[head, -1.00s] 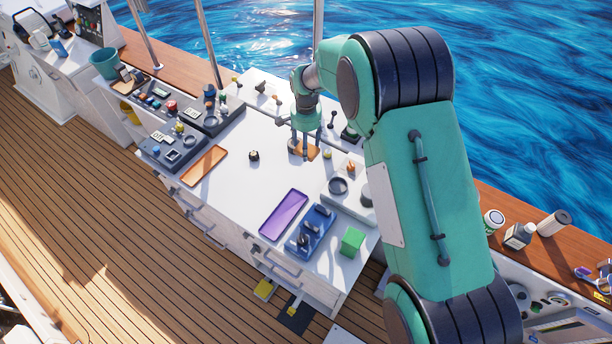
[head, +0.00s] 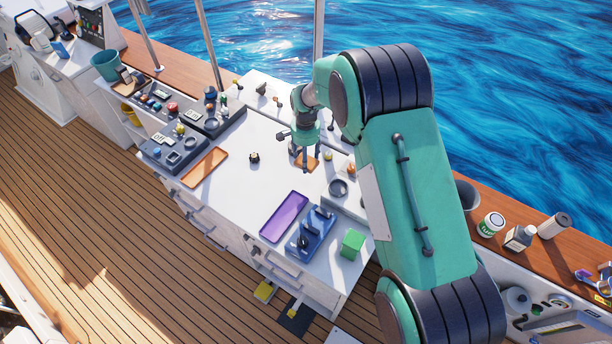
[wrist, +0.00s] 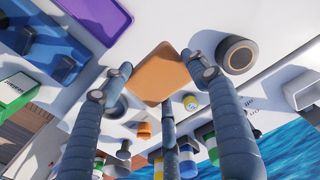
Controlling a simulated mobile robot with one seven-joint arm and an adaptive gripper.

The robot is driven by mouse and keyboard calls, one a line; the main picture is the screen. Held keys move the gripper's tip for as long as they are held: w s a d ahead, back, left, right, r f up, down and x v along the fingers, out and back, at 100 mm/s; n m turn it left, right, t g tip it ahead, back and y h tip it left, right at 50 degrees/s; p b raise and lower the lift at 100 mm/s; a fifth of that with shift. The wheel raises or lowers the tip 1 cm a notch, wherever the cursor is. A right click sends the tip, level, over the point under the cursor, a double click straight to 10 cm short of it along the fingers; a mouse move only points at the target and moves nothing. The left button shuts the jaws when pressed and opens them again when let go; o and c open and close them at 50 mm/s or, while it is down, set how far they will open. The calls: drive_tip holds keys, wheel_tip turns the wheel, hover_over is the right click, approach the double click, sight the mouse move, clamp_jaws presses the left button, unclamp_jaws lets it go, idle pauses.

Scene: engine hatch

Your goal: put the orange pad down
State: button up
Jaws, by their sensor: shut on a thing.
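The orange pad (head: 312,164) is a small flat square between the fingers of my gripper (head: 305,160), over the back right of the white hatch top (head: 225,205). In the wrist view the pad (wrist: 160,72) lies across the fingertips of my gripper (wrist: 158,80), with fingers on its left, right and near sides. The gripper is shut on it. I cannot tell whether the pad's underside touches the white top. The fingers hide part of the pad in the head view.
An orange tray (head: 204,167) lies at the left, and a purple tray (head: 283,217) at the front. A blue holder (head: 311,236) and a green cube (head: 352,243) stand front right. A dark round knob (head: 253,157) stands mid-surface. The middle of the top is mostly clear.

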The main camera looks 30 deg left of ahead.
hover_over(306, 178)
drive_tip(key=shift+s+f+p, duration=0.1)
drive_tip(key=shift+f+p, duration=0.2)
drive_tip(key=shift+f, duration=2.4)
drive_tip(key=shift+f, duration=0.1)
drive_tip(key=shift+f, duration=1.8)
drive_tip(key=shift+f, duration=0.1)
drive_tip(key=o, duration=1.1)
drive_tip(key=shift+r+b, duration=0.55)
drive_tip(key=shift+r, duration=5.6)
